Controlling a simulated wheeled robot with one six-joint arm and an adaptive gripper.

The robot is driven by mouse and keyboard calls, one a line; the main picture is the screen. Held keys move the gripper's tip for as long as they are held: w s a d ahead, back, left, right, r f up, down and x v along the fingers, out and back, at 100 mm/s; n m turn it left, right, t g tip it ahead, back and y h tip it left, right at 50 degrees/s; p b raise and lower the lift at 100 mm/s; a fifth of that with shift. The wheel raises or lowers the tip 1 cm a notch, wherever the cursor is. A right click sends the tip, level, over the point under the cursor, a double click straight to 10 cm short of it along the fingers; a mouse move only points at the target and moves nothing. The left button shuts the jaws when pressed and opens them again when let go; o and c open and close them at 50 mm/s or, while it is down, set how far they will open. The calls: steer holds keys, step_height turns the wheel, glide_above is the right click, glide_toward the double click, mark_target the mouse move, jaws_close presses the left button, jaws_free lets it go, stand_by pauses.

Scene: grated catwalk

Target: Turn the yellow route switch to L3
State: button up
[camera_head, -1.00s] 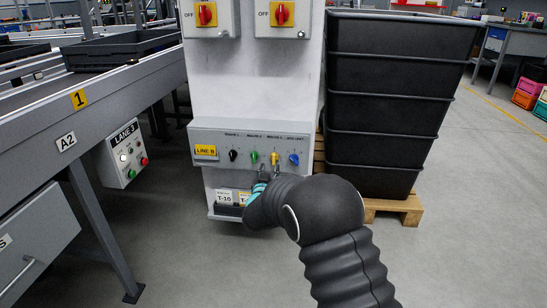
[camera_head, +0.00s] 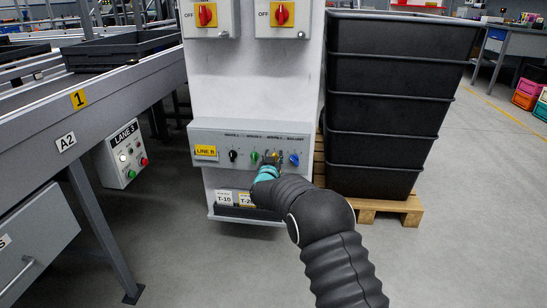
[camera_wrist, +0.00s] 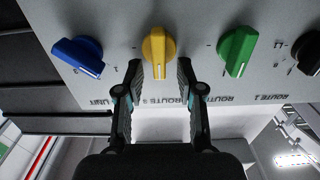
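The yellow route switch (camera_wrist: 158,48) is a knob with a white pointer line on the grey panel (camera_head: 216,135). In the wrist view, where the lettering is upside down, its pointer end faces the printed route label. The position marks are too small to read. My gripper (camera_wrist: 160,68) is open, with one fingertip on each side of the knob's pointer end and gaps on both sides. In the head view my gripper (camera_head: 272,162) is at the panel and hides most of the yellow switch.
A green knob (camera_wrist: 238,50) and a blue knob (camera_wrist: 79,56) flank the yellow one. A black knob (camera_head: 233,155) is farther left. Two red rotary switches (camera_head: 207,15) are above. Stacked black bins (camera_head: 395,95) stand close at the right, a conveyor (camera_head: 110,95) at the left.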

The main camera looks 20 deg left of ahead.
jaws_close()
